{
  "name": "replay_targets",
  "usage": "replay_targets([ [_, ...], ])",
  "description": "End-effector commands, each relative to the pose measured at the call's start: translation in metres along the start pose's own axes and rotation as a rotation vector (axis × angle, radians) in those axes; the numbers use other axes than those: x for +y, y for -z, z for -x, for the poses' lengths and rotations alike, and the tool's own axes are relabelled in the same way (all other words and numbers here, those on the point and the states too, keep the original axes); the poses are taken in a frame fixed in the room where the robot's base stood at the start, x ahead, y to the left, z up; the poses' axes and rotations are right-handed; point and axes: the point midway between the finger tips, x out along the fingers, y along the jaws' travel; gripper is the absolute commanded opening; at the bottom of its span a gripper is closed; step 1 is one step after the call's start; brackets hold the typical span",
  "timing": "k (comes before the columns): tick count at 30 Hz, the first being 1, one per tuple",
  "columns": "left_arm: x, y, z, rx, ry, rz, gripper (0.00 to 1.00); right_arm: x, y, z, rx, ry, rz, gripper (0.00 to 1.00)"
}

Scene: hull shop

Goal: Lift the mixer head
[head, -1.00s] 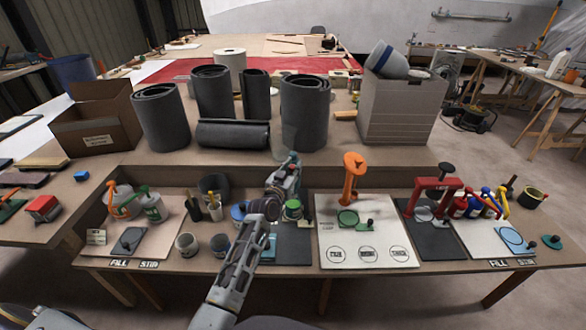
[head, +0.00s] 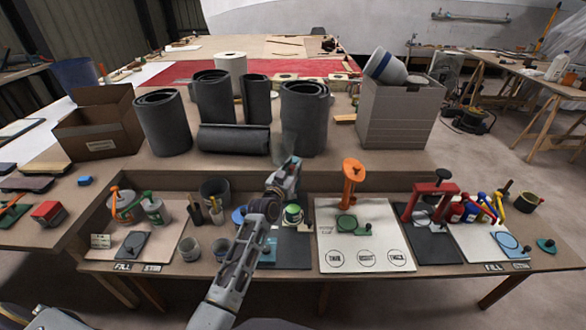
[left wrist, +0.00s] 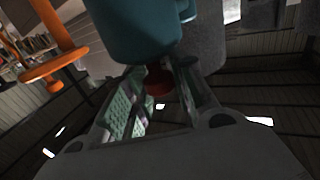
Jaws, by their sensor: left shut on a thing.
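The mixer head is the large teal body (left wrist: 140,30) filling the top of the left wrist view. A dark red knob (left wrist: 158,82) sits just below it. My left gripper (left wrist: 160,95) is shut on this knob, with one green-padded finger on each side. In the head view my left gripper (head: 290,170) is above the bench, behind a dark grey mat (head: 290,252). My forearm and gripper hide most of the mixer there; a teal part (head: 268,250) shows beside my arm. How far the head is tilted cannot be told. My right gripper is not in view.
An orange press (head: 354,170) stands on a white board (head: 370,240) to the right, with a red press (head: 430,190) beyond it. A green-rimmed bowl (head: 293,214) is close to my gripper. Cups (head: 190,249) stand on the left.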

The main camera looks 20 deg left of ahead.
Motion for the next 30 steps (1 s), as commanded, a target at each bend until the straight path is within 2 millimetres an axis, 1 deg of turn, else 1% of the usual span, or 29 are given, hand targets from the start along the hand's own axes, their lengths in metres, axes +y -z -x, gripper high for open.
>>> replay_targets([
  [1,-0.001,0.008,-0.001,0.016,0.002,-0.001,0.00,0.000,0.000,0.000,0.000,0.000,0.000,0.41],
  [2,-0.001,0.009,-0.001,0.016,0.003,-0.001,0.00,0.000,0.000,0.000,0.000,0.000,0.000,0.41],
  [3,-0.001,0.009,-0.001,0.017,0.003,-0.001,0.27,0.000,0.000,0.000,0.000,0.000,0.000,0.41],
  [7,-0.001,0.008,-0.001,0.015,0.002,-0.001,0.44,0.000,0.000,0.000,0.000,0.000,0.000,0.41],
  [8,-0.001,0.007,-0.001,0.014,0.002,-0.001,0.46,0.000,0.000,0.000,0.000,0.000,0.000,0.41],
  [21,0.000,0.004,0.002,0.008,0.001,-0.001,0.46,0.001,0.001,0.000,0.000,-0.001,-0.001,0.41],
  [26,0.000,0.003,0.008,0.006,0.001,-0.001,0.46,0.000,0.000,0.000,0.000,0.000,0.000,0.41],
  [30,0.000,0.003,0.018,0.007,0.001,-0.001,0.46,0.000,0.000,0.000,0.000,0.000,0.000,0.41],
])
